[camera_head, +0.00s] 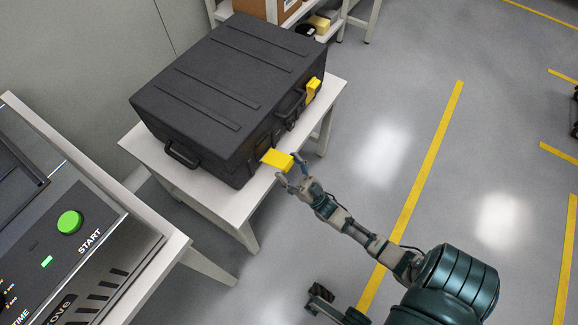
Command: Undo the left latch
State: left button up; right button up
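A black case (215,95) lies closed on a white table. Its left latch (275,159) is yellow and sticks out from the front side near the corner, like a raised flap. The right latch (313,89) is also yellow and lies flat against the same side, beyond the handle (290,103). My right gripper (292,171) is at the outer end of the left latch. Its fingers are spread apart, with the latch's end close to or between them; I cannot tell whether they touch it. My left gripper is not in view.
The white table (335,90) has a narrow free edge around the case. A machine with a green START button (70,222) stands at the left. A shelf with boxes (320,22) is behind. The grey floor (385,150) to the right is clear.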

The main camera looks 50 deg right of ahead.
jog(key=shift+s, duration=0.15)
jog(key=v, duration=1.2)
